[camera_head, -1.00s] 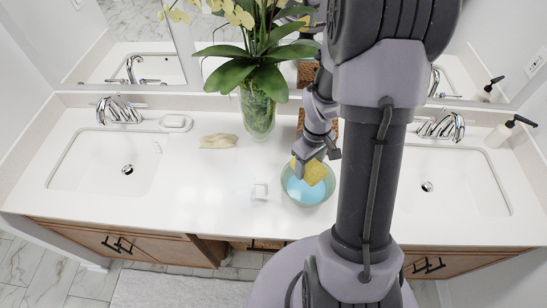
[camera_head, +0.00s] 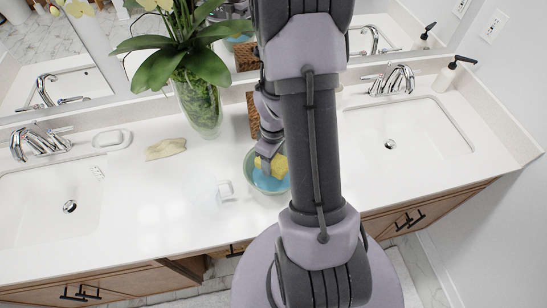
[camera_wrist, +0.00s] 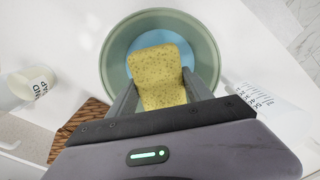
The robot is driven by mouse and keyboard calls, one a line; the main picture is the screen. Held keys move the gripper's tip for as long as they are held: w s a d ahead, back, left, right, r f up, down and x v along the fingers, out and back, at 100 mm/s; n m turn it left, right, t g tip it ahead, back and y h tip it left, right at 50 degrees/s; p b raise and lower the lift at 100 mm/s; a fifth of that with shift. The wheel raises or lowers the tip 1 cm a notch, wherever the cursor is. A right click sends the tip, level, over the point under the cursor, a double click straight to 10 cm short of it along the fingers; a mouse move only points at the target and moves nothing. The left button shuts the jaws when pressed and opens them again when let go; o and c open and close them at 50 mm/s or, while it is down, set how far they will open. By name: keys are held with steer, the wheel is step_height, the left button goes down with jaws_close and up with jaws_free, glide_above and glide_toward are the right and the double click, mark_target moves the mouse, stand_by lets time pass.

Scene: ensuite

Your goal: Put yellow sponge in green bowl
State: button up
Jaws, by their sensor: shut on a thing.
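The green bowl (camera_head: 248,177) stands on the white counter, with blue in its inside, and is partly hidden by my arm in the head view. It also shows in the wrist view (camera_wrist: 113,52). The yellow sponge (camera_head: 280,166) is between the fingers of my gripper (camera_head: 267,166). In the wrist view the sponge (camera_wrist: 160,70) is tilted, over the bowl's opening, with a finger of my gripper (camera_wrist: 160,88) on each side. The sponge looks low, at or within the bowl's rim; whether it touches the bottom I cannot tell.
A clear cup (camera_head: 225,190) stands just left of the bowl. A woven brown item (camera_head: 252,114) and a glass vase with a plant (camera_head: 200,105) are behind. A tan sponge-like piece (camera_head: 166,149) and a soap dish (camera_head: 112,139) lie left. Sinks flank the counter.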

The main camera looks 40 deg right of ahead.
steer(key=shift+f, duration=0.6)
steer(key=o, duration=1.4)
step_height(320, 180, up, 8)
steer(key=p, duration=0.5)
steer(key=shift+f, duration=0.45)
